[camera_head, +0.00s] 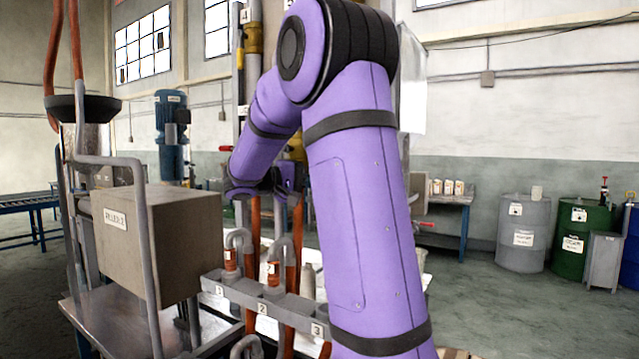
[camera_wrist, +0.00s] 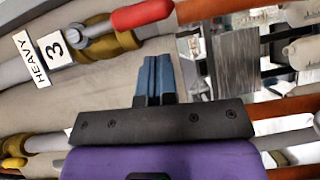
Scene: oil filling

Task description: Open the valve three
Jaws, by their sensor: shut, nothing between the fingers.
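Valve three shows in the wrist view as a brass body (camera_wrist: 112,42) on a grey pipe, with a red-sleeved lever (camera_wrist: 142,16) pointing right along the pipe. A tag with "3" (camera_wrist: 52,50) and a "HEAVY" tag (camera_wrist: 31,59) are beside it. My gripper (camera_wrist: 155,62) has its two dark blue fingers together and empty. Its tips are just below the lever in the picture; I cannot tell whether they touch it. In the head view my purple arm reaches to the pipes and hides the fingertips and most of the valve area.
A grey box (camera_head: 165,245) on a metal frame stands at the left, close to my arm. A numbered bench rail (camera_head: 262,308) with filling nozzles is below. Other pipes and another valve (camera_wrist: 14,150) lie nearby in the wrist view. Drums (camera_head: 523,233) stand at the right.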

